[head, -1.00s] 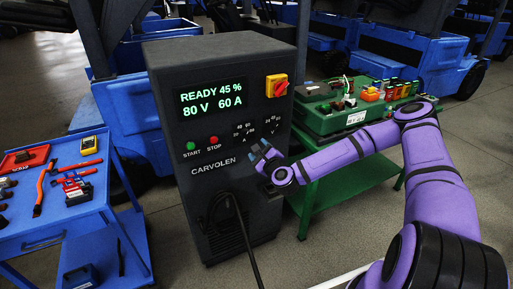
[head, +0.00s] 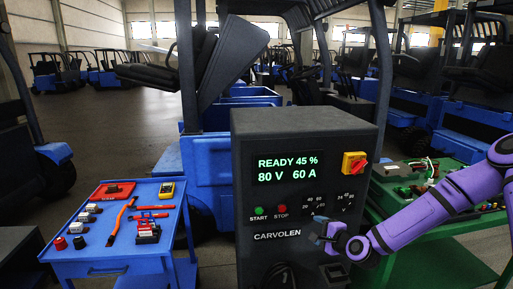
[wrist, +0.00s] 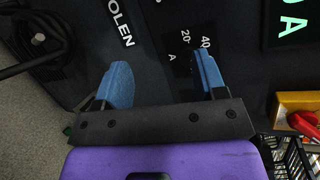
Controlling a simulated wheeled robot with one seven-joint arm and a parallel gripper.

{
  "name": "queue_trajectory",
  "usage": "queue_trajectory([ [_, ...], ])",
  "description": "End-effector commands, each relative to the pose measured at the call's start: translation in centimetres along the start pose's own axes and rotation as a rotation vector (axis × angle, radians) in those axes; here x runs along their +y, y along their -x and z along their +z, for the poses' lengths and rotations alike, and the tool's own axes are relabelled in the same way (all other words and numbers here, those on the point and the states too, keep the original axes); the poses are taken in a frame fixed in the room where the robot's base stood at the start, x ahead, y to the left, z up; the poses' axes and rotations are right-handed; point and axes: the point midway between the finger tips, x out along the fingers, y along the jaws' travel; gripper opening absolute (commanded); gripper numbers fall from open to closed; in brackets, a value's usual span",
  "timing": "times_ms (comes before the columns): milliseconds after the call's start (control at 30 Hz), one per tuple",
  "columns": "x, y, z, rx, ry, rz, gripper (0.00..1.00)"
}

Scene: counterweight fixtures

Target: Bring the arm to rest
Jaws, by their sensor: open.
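My gripper (head: 322,238) is in front of the dark charger cabinet (head: 290,190), close to its lower front panel, beside the dials. In the wrist view my gripper (wrist: 160,85) has its two blue fingers wide apart with nothing between them. The dark cabinet face (wrist: 150,60) lies beyond the fingers, with part of the lettering and a dial scale showing. My purple arm reaches in from the right in the head view. The cabinet display (head: 289,168) reads READY 45 %, 80 V, 60 A.
A blue cart (head: 75,250) with tools stands left. A green bench (head: 440,240) with parts is right, behind my arm. A red-yellow switch (head: 354,164) and green and red buttons are on the cabinet. A black cable (wrist: 35,62) shows in the wrist view. Blue forklifts stand behind.

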Motion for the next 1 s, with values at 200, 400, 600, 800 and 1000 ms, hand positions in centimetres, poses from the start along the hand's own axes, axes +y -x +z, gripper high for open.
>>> queue_trajectory([
  [200, -0.9, 1.5, 1.0, -0.049, 0.274, 0.177, 0.65],
  [400, -2.3, 3.6, 1.3, -0.074, 0.500, 0.329, 0.65],
  [600, -4.4, 6.2, 1.4, -0.083, 0.703, 0.470, 0.65],
  [800, -7.3, 9.5, 1.7, -0.079, 0.879, 0.599, 0.65],
  [1000, -10.5, 13.3, 2.4, -0.066, 1.025, 0.716, 0.65],
])
